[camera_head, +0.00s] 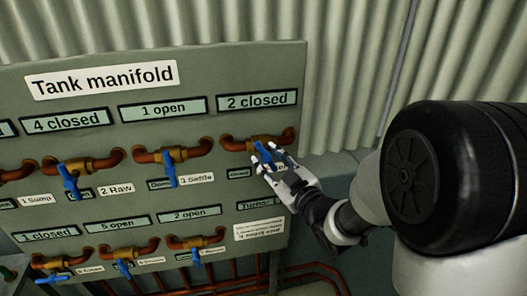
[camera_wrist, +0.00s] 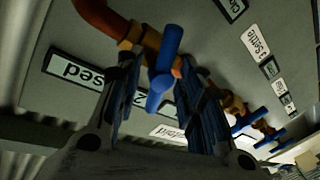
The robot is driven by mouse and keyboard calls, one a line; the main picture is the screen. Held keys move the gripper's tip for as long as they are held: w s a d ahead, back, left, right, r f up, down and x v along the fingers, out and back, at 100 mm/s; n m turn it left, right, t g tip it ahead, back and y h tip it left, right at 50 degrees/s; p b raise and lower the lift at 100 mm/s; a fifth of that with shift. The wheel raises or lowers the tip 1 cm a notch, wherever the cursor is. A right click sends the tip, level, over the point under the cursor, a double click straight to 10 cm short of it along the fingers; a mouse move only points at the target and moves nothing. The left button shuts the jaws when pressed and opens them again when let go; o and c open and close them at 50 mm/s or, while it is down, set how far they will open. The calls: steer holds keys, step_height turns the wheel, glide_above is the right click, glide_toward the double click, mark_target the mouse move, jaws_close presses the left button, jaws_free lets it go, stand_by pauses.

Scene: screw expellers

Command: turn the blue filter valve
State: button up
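A blue valve handle (camera_wrist: 164,68) sits on a copper pipe bend at the upper right of the manifold panel. The display above it reads "2 closed" (camera_head: 257,101). My gripper (camera_head: 267,160) is at this handle in the head view. In the wrist view, the handle stands between my two fingers, with gaps visible at its sides, so the gripper looks open around it. The handle is partly hidden by my fingers in the head view. The name label under it is covered, so I cannot read whether it says filter.
Other blue handles are on this panel: one by "3 Settle" (camera_head: 170,171), one by "2 Raw" (camera_head: 69,181), and several in the lower row (camera_head: 124,268). The "Tank manifold" sign (camera_head: 102,80) is above. A corrugated wall (camera_head: 345,70) stands behind.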

steer(key=shift+c, duration=0.2)
jaws_close()
stand_by(0.4)
